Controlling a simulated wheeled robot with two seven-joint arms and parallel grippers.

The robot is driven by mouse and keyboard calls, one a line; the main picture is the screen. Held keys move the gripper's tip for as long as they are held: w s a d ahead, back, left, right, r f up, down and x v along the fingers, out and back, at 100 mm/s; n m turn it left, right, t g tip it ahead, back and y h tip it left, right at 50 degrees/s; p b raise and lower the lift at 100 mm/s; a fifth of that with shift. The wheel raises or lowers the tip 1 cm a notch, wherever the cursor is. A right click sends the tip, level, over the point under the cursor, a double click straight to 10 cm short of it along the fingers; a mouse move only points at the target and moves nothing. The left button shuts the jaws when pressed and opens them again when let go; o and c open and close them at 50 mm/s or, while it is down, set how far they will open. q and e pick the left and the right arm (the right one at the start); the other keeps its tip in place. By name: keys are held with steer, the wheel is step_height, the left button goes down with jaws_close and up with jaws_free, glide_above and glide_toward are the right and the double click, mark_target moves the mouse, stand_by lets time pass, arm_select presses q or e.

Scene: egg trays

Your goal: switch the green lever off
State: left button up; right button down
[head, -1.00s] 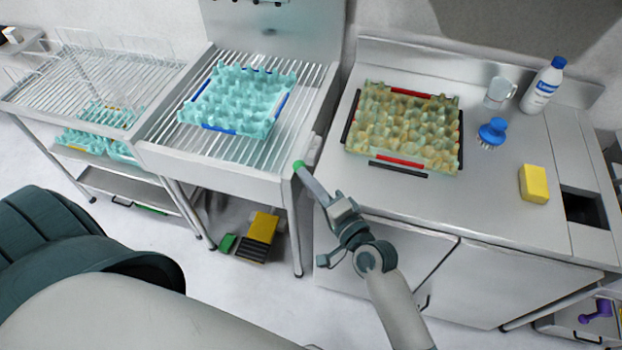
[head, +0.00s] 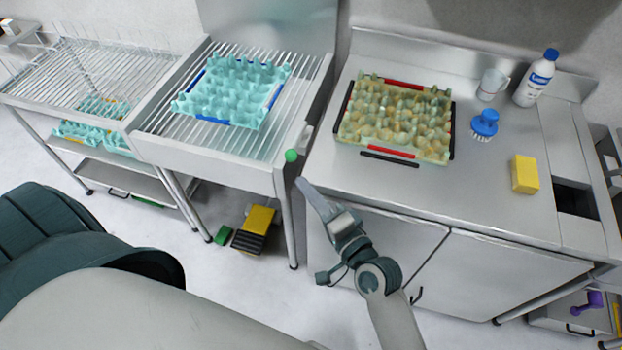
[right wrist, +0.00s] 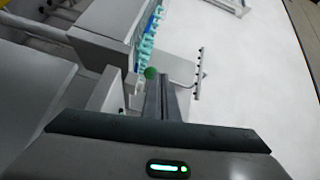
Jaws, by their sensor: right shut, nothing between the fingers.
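The green lever's round knob (head: 291,155) shows at the front right corner of the middle rack station, beside the gap to the steel counter. My right gripper (head: 301,182) is shut and empty, with its tips just below and right of the knob, seemingly a small distance from it. In the right wrist view the green knob (right wrist: 151,73) sits just beyond the closed fingertips (right wrist: 162,76); whether they touch it I cannot tell. The lever's stem is mostly hidden. My left gripper is not in view.
A teal egg tray (head: 232,92) lies on the middle rack. A yellowish egg tray (head: 395,118) lies on the counter, near a blue brush (head: 484,124), a yellow sponge (head: 524,174), a clear cup (head: 491,84) and a bottle (head: 535,78). A yellow pedal (head: 256,222) is on the floor.

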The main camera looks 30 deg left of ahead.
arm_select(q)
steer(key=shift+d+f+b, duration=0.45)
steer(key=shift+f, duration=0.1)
arm_select(e)
steer(key=shift+s+d+r, duration=0.1)
steer(key=shift+s+d, duration=0.1)
steer(key=shift+s, duration=0.6)
steer(key=shift+s+d+f, duration=0.1)
steer(key=shift+s+d, duration=0.15)
steer(key=shift+s, duration=0.55)
steer(key=shift+s+d+r, duration=0.1)
steer(key=shift+s+d, duration=0.1)
steer(key=shift+s, duration=0.6)
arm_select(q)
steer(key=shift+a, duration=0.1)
